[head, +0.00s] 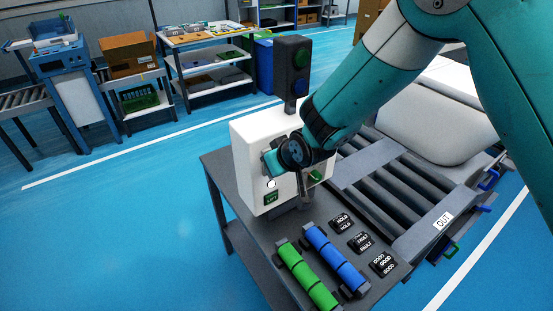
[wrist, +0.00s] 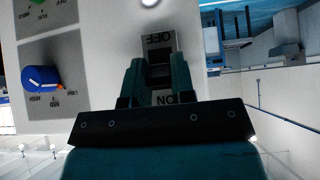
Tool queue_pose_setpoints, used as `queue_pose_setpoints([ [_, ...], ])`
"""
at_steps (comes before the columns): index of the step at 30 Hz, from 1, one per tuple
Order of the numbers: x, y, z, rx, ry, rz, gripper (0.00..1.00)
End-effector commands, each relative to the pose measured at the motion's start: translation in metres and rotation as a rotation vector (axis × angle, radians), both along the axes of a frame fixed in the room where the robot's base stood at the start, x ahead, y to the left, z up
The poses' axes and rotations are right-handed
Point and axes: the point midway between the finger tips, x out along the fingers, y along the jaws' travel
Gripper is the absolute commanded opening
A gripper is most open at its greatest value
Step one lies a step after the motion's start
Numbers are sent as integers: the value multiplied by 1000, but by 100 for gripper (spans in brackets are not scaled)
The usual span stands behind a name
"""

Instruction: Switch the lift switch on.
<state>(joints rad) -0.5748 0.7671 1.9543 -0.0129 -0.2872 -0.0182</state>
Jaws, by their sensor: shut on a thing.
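The lift switch (wrist: 158,56) is a dark piece on a grey plate on the white control box (head: 246,146). The upside-down wrist view shows the plate's OFF label (wrist: 158,40) at the top and its ON label (wrist: 165,98) lower down, partly covered by my gripper. My gripper (wrist: 158,76) has its teal fingers on either side of the switch and is shut on it. The head view shows my gripper (head: 271,160) against the box front, hiding the switch. I cannot tell which way the switch is set.
A blue LOW/MID/HIGH knob (wrist: 40,78) and a green knob (wrist: 36,4) are on the same panel. Black GOOD, FAULT and HOLD blocks (head: 361,242) and green (head: 305,276) and blue (head: 335,259) cylinders lie on the dark table before the box. A roller conveyor (head: 405,185) stands right.

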Motion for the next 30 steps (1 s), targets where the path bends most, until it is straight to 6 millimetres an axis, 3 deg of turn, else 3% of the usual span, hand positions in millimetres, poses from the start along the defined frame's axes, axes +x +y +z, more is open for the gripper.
queue_pose_setpoints([
  [25,2,1,3,-73,106,-1,0],
  [26,2,1,3,-73,106,-1,30],
  [28,2,1,3,-73,106,-1,46],
  [30,2,1,3,-72,107,0,49],
])
